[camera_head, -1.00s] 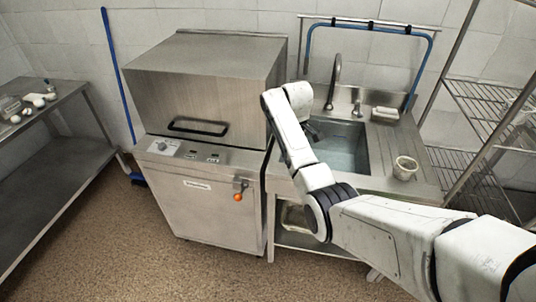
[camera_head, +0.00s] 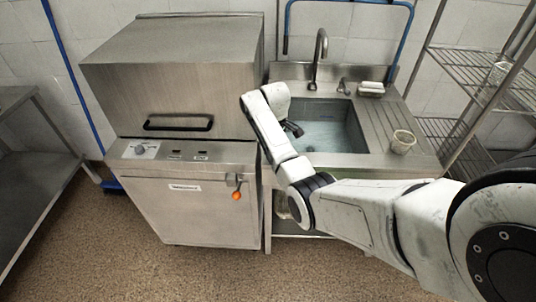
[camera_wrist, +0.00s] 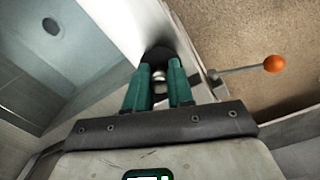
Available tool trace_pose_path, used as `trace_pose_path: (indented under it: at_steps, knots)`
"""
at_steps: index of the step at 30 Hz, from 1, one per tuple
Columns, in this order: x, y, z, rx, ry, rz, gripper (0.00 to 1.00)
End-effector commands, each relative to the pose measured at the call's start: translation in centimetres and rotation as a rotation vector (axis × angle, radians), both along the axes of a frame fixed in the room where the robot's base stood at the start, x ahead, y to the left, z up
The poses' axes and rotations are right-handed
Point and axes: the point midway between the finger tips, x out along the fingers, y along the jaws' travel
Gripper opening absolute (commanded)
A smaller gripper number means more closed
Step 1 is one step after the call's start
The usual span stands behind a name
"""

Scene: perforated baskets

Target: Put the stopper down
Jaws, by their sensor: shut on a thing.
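My gripper (camera_wrist: 161,72) has green fingers in the wrist view. They are shut on the stopper (camera_wrist: 157,55), a dark round piece with a small shiny metal knob between the fingertips. In the head view my gripper (camera_head: 292,129) is at the left side of the sink (camera_head: 335,128), near its rim; the stopper cannot be made out there. In the wrist view the sink basin (camera_wrist: 80,60) lies at the left, with a round drain (camera_wrist: 51,27) in its floor, apart from the stopper.
A steel dishwasher (camera_head: 185,75) stands left of the sink, with an orange-knobbed lever (camera_head: 236,195) on its front. A faucet (camera_head: 319,55) rises behind the sink. A perforated cup (camera_head: 402,142) stands on the drainboard (camera_head: 388,118). A wire rack (camera_head: 470,75) is at the right.

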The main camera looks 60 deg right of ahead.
Motion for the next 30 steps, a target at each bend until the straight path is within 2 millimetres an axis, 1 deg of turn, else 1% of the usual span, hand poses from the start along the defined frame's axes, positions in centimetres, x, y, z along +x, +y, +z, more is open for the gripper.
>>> trace_pose_path:
  at_steps: [1,9,13,14,21,22,30]
  knots:
    - [-0.27,-0.26,-0.84,-0.001,-0.001,-0.002,0.0]
    - [-0.49,-0.43,-0.68,0.0,-0.001,-0.002,0.0]
    - [-0.48,-0.41,-0.93,0.0,0.0,-0.001,0.0]
    - [-0.48,-0.4,-0.96,0.0,0.0,-0.001,0.23]
    - [-0.47,-0.41,-0.89,0.0,0.0,-0.001,0.46]
    - [-0.47,-0.41,-0.89,0.0,0.0,-0.001,0.48]
    - [-0.45,-0.42,-0.63,-0.001,-0.001,-0.001,0.48]
